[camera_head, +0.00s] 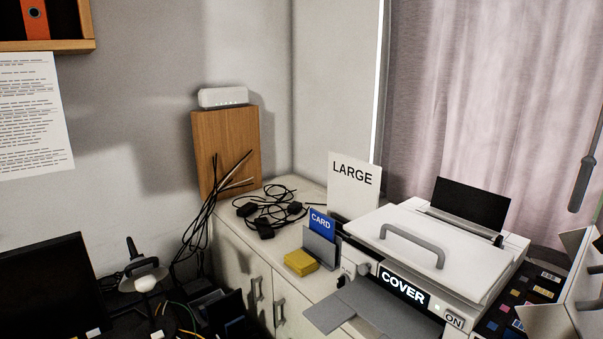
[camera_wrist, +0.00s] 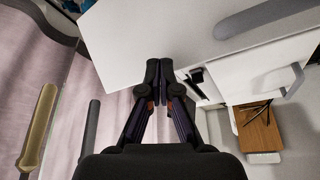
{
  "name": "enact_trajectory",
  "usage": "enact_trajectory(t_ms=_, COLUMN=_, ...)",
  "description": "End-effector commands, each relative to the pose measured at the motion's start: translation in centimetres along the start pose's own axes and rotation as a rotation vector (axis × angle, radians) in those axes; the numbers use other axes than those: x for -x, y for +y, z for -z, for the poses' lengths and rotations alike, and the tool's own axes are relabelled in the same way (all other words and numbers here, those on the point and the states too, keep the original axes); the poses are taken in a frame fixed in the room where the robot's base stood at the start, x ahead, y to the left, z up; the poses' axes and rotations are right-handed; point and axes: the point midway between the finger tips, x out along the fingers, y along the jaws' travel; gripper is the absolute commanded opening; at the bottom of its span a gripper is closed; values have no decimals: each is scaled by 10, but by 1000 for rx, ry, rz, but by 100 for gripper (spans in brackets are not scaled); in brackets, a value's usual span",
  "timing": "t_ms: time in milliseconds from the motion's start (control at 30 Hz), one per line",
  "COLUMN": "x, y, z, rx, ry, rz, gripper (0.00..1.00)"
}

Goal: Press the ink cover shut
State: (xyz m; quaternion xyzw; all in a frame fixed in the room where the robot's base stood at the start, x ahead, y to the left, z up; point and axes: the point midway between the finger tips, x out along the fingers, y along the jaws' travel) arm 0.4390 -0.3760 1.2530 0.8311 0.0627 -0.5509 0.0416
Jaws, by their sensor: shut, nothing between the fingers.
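The white printer (camera_head: 440,250) stands on the cabinet at the lower right, its lid with a grey handle lying down. Its lit display (camera_head: 405,288) reads COVER. A dark area with small coloured squares (camera_head: 520,300) lies along its right side. My gripper (camera_wrist: 160,68) shows only in the wrist view, shut and empty, its tips in front of a large white panel (camera_wrist: 135,35). I cannot tell whether this panel is the ink cover or whether the tips touch it. Pale angular panels (camera_head: 568,285) at the head view's right edge are cut off; what they are is unclear.
A LARGE sign (camera_head: 353,185), a blue CARD in a grey holder (camera_head: 320,247) and a yellow block (camera_head: 301,262) stand left of the printer. Black cables (camera_head: 270,210) lie behind them. A curtain (camera_head: 460,90) covers the back.

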Motion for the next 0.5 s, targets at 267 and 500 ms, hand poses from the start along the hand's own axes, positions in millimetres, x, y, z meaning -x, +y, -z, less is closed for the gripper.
enact_trajectory(t_ms=267, x=-3, y=0, z=-1, rx=0, ry=0, rz=0, gripper=0)
enact_trajectory(t_ms=500, x=-8, y=0, z=-4, rx=0, ry=0, rz=1, gripper=0)
